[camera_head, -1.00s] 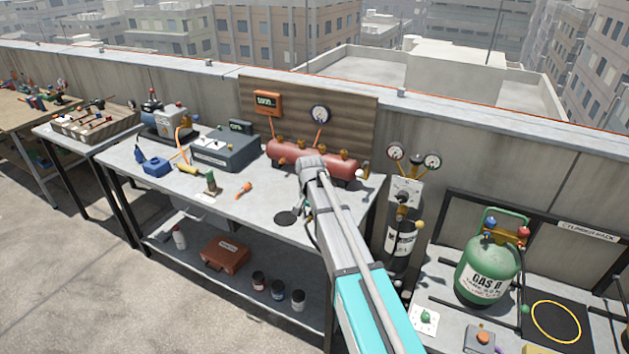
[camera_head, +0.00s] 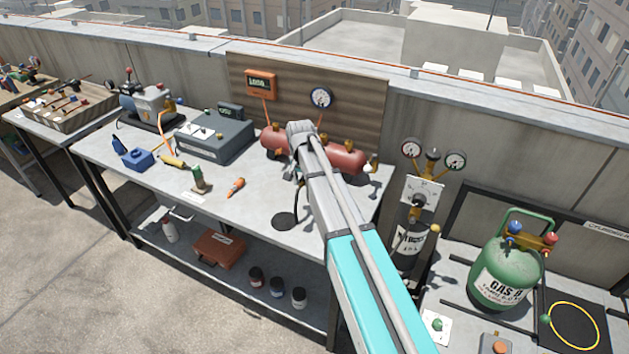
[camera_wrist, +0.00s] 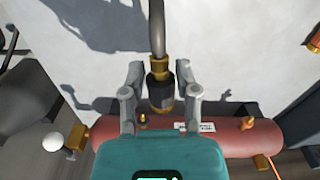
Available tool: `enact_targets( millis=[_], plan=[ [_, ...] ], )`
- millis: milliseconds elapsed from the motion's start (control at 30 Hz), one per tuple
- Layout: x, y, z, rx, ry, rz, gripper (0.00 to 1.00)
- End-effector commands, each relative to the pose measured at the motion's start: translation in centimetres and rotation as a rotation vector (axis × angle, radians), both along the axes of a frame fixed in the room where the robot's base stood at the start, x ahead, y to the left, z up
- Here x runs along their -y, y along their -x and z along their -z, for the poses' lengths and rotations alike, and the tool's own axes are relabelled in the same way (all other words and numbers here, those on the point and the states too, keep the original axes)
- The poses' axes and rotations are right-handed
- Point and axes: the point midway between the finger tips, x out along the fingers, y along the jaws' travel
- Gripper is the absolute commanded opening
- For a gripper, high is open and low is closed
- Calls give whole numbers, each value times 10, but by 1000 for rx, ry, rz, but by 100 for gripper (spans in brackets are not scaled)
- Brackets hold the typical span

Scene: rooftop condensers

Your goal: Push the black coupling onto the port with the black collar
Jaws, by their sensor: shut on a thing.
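In the wrist view my gripper (camera_wrist: 159,78) is shut on the black coupling (camera_wrist: 160,92), its fingers on either side. The coupling has brass-coloured ends, and a grey hose (camera_wrist: 157,30) runs from it to the top edge. A red cylinder (camera_wrist: 215,138) with brass ports lies beyond and below the coupling in that view. It also lies on the bench in the head view (camera_head: 345,159), partly behind my arm. I cannot make out the black collar on any port, nor whether the coupling touches one.
A dial gauge (camera_head: 321,97) and an orange display (camera_head: 261,84) are on the wooden backboard (camera_head: 359,97). A grey box (camera_head: 214,137) stands left of the cylinder. The bench (camera_head: 252,205) has free room at its front. A gauged black cylinder (camera_head: 412,240) stands right of the bench.

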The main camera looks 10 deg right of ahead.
Motion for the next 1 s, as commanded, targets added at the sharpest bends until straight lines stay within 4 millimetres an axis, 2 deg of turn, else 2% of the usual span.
enact_targets(
  millis=[567,1000],
  plan=[
    [11,-1,1,0,0,17,0],
    [30,-2,28,0,0,80,0]
  ],
)
